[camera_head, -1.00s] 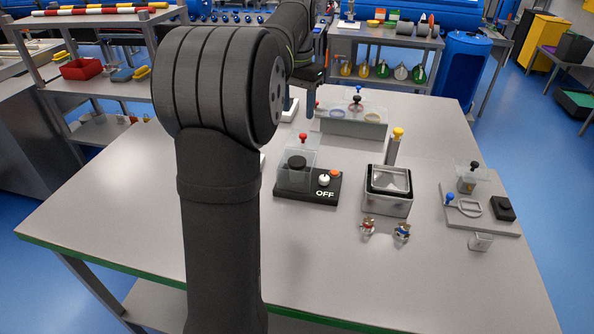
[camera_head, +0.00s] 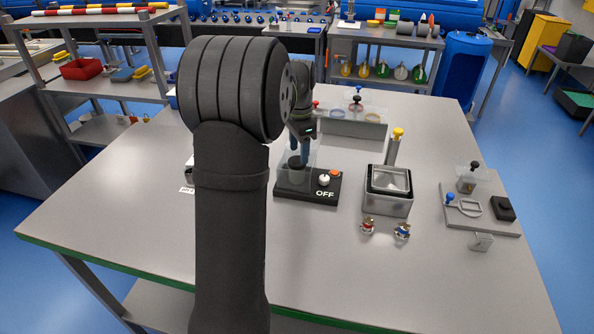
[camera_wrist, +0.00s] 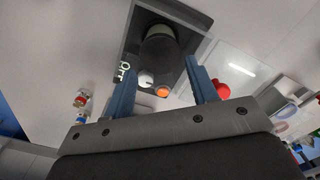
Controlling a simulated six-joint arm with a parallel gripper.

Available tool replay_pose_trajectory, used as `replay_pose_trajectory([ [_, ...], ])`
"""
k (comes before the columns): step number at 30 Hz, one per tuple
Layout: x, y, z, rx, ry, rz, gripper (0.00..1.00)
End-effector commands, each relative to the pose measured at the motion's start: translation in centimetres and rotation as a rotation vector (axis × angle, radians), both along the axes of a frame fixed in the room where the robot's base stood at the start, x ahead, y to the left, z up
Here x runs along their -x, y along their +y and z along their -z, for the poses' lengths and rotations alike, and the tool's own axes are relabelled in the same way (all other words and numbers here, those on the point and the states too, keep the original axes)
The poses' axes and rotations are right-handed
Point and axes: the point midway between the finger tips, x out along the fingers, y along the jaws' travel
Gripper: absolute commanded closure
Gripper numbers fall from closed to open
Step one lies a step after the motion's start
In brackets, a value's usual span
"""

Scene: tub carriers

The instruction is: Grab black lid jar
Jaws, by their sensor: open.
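A dark, black-topped round piece (camera_head: 298,162) sits in a clear square tub (camera_head: 283,168) on a black base marked OFF (camera_head: 318,197). In the wrist view it is a dark cylinder (camera_wrist: 160,48), just beyond my fingertips. Whether it is the black lid jar I cannot tell. My gripper (camera_head: 301,152) points down over the tub, open; in the wrist view its blue fingers (camera_wrist: 162,70) are apart with nothing between them. A small clear container with a black knob (camera_head: 467,183) stands on a grey tray at the right.
A clear tub in a grey and black holder (camera_head: 387,207) stands right of the base, with a yellow-knobbed post (camera_head: 394,150) behind. A rack with knobbed pieces (camera_head: 352,128) is behind. A red knob (camera_wrist: 222,90) lies beside the right finger.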

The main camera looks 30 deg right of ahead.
Motion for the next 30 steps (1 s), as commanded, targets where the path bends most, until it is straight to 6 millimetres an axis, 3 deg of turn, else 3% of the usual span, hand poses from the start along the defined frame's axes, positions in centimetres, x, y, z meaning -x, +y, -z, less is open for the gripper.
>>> replay_pose_trajectory([
  [8,0.0,0.0,2.4,0.0,0.0,-0.001,0.47],
  [18,-0.2,0.3,6.9,0.0,0.0,0.0,0.47],
  [27,-0.2,0.3,7.3,0.001,-0.001,-0.001,0.47],
  [30,-0.2,0.3,7.3,0.001,-0.001,-0.001,0.67],
])
